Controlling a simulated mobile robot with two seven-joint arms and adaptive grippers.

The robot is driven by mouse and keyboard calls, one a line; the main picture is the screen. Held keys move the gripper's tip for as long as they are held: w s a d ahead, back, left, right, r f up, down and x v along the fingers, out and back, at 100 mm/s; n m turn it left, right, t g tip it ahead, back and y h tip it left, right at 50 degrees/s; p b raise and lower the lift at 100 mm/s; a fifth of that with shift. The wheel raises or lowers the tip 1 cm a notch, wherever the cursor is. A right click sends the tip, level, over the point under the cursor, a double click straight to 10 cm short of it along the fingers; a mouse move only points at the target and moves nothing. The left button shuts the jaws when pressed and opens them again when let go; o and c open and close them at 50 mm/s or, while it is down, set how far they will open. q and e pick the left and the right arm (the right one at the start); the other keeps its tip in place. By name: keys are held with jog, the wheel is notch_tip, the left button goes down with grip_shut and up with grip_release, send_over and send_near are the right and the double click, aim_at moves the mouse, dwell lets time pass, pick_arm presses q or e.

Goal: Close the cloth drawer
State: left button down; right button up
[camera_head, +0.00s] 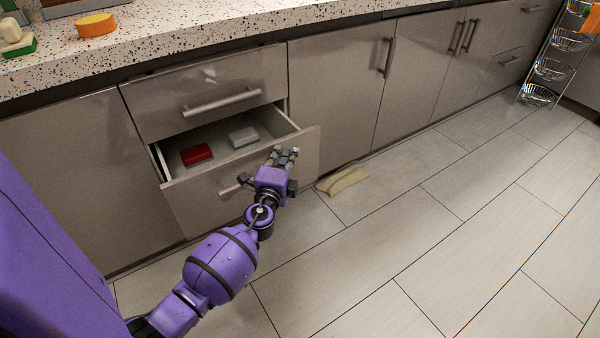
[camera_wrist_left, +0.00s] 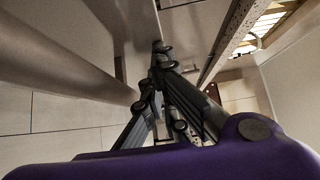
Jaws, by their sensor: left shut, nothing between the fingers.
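The lower drawer (camera_head: 293,155) is pulled out from the grey cabinet in the head view. Inside it lie a red block-like item (camera_head: 196,154) and a pale item (camera_head: 243,136). My left gripper (camera_head: 285,155) is shut and empty at the top right part of the drawer's front, in front of its handle's right side. Whether it touches the front is unclear. The drawer handle (camera_head: 232,187) is partly hidden by my gripper. In the left wrist view my shut fingers (camera_wrist_left: 162,50) point toward a grey panel edge. My right gripper is out of view.
A closed drawer (camera_head: 205,88) sits just above the open one. A beige cloth (camera_head: 343,180) lies on the floor right of the open drawer. A speckled counter (camera_head: 190,30) runs above, with sponges on it. A wire rack (camera_head: 552,68) stands far right. The tiled floor is otherwise open.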

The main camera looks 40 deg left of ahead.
pick_arm(q)
jog(key=w+a+b, duration=0.3)
jog(key=a, duration=0.6)
jog(key=w+a+b, duration=0.4)
jog(key=a, duration=0.5)
jog(key=shift+w+a, duration=0.15)
jog(key=shift+w, duration=0.1)
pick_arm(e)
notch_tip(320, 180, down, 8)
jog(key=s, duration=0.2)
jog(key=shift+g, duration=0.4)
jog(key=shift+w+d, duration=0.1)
